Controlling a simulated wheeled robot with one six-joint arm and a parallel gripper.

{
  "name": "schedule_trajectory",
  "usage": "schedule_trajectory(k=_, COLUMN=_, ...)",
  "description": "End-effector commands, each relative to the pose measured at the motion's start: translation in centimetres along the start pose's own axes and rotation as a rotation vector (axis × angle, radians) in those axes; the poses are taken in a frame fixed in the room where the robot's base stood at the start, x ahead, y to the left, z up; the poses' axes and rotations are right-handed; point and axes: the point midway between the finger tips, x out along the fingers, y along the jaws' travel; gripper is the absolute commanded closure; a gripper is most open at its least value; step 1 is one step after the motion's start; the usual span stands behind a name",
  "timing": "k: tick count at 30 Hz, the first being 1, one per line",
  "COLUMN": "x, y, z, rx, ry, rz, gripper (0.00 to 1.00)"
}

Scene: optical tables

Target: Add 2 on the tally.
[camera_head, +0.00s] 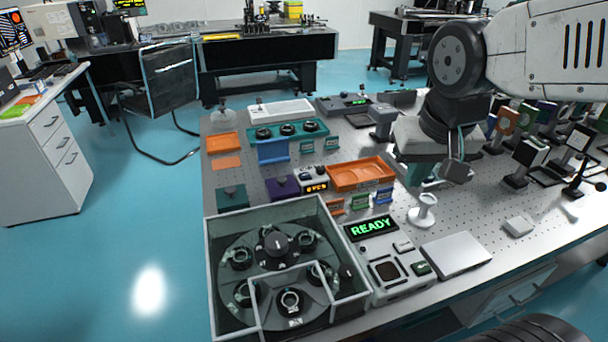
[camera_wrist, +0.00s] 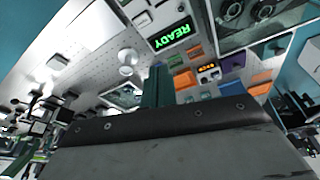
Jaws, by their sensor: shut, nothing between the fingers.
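A small pale device with dark buttons and an orange-lit display, which looks like the tally (camera_head: 313,178), sits mid-table, left of the orange tray. Its characters are too small to read surely. In the wrist view the tally's display (camera_wrist: 208,67) glows right of my fingers. My gripper (camera_head: 416,180) hangs above the table, right of the tally and apart from it. Its teal fingers (camera_wrist: 157,84) are shut and empty in the wrist view.
An orange tray (camera_head: 360,173) lies between the tally and my gripper. A white stand (camera_head: 423,211) rises below my gripper. A purple block (camera_head: 282,187) is left of the tally. A glass-walled carousel (camera_head: 215,265) and a READY panel (camera_head: 371,228) stand in front.

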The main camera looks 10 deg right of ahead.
Motion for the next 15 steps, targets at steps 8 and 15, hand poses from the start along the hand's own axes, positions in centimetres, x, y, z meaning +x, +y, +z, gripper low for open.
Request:
schedule_trajectory(k=8, x=7.5, y=-7.6, z=-14.6, rx=0.244, ry=0.259, rz=-0.118, gripper=1.0)
schedule_trajectory(k=15, x=12.9, y=-14.4, z=-21.1, rx=0.383, ry=0.371, rz=-0.303, gripper=1.0)
